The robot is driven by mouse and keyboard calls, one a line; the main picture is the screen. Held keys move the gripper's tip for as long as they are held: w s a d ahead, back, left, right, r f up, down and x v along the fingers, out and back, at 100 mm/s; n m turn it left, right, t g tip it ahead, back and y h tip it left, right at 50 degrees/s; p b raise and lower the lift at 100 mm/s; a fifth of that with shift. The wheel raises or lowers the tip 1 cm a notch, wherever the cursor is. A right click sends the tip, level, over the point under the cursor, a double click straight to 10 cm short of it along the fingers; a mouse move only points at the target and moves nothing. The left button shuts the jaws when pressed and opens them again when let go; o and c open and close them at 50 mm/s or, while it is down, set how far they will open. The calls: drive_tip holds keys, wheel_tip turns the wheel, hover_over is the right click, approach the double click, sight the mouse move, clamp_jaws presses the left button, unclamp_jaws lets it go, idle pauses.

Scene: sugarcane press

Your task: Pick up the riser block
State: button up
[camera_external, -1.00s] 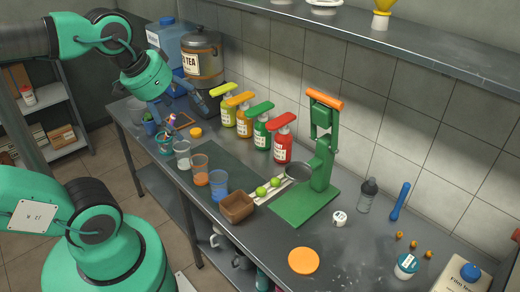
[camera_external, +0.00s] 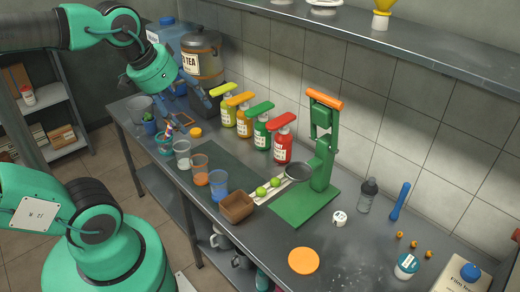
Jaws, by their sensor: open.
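My gripper (camera_external: 190,104) is open at the far left end of the steel counter, beside the tea dispenser. Its dark fingers point down, and no object shows between them. A small brown, flat-looking piece (camera_external: 183,121) lies just below the fingers and is partly hidden. A brown, box-like block (camera_external: 237,207) with a hollowed-looking top sits at the counter's front edge, well away from the gripper. I cannot tell for sure which of these is the riser block.
Several cups stand along the front edge, including a blue cup (camera_external: 219,184). Several pump bottles, including a red bottle (camera_external: 282,146), line the wall. A green press (camera_external: 318,170) stands right of them. A dark mat (camera_external: 232,158) has clear space.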

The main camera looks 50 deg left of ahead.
drive_tip(key=w+a+n+g, duration=0.1)
drive_tip(key=w+a, duration=0.8)
drive_tip(key=w, duration=0.5)
drive_tip(key=n+g+b, duration=0.2)
drive_tip(key=n+g, duration=0.2)
hover_over(196, 131)
wheel_tip(196, 131, down, 34)
drive_tip(key=shift+f+b, duration=0.45)
drive_tip(key=shift+f, duration=3.85)
drive_tip(key=shift+f+b, duration=0.65)
drive_tip(key=shift+f, duration=1.95)
